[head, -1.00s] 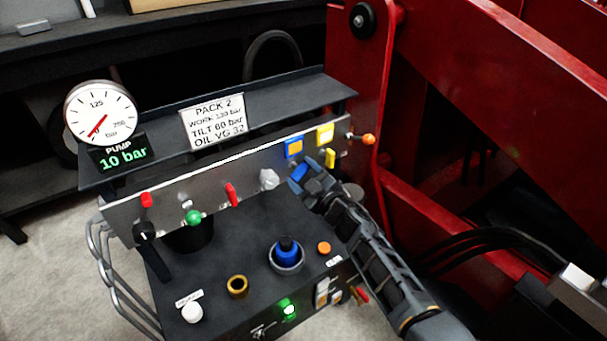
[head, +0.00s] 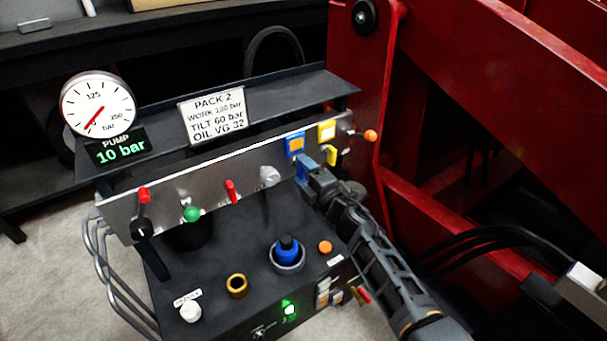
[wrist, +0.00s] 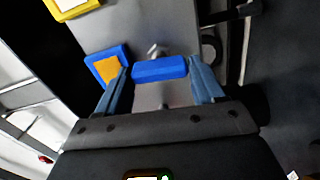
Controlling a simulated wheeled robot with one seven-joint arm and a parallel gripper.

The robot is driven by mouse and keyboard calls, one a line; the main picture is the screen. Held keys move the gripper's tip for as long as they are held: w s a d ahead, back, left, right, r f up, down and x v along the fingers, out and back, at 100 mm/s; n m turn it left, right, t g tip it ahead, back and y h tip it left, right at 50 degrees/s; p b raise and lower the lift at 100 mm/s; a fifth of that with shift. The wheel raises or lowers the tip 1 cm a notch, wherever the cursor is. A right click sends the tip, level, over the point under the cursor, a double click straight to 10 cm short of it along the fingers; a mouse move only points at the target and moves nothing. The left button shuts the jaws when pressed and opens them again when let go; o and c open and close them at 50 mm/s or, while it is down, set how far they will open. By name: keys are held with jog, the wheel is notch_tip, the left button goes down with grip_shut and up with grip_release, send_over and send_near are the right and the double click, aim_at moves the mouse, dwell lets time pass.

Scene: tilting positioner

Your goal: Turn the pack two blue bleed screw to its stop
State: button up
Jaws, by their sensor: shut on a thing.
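The blue bleed screw (wrist: 160,69) shows in the wrist view as a bright blue bar between the two fingers of my gripper (wrist: 160,82). The fingers are shut on its ends. In the head view my gripper (head: 304,171) is at the right part of the steel panel (head: 207,180), below a blue square plate with an orange middle (head: 295,143). The screw is largely hidden there by the fingers. The sign (head: 213,116) above reads PACK 2. I cannot tell whether the screw is at its stop.
A yellow screw (head: 331,155) and a yellow plate (head: 326,131) are close on the right, with an orange-tipped lever (head: 370,136). A blue cap (head: 287,248) stands below. The red frame (head: 450,200) borders the right side.

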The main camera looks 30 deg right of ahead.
jog(key=shift+a+f+n, duration=0.1)
jog(key=shift+n, duration=0.6)
jog(key=o, duration=1)
jog(key=shift+c, duration=0.2)
jog(key=s+p, duration=0.1)
jog(key=s, duration=0.6)
jog(key=shift+s+p, duration=0.4)
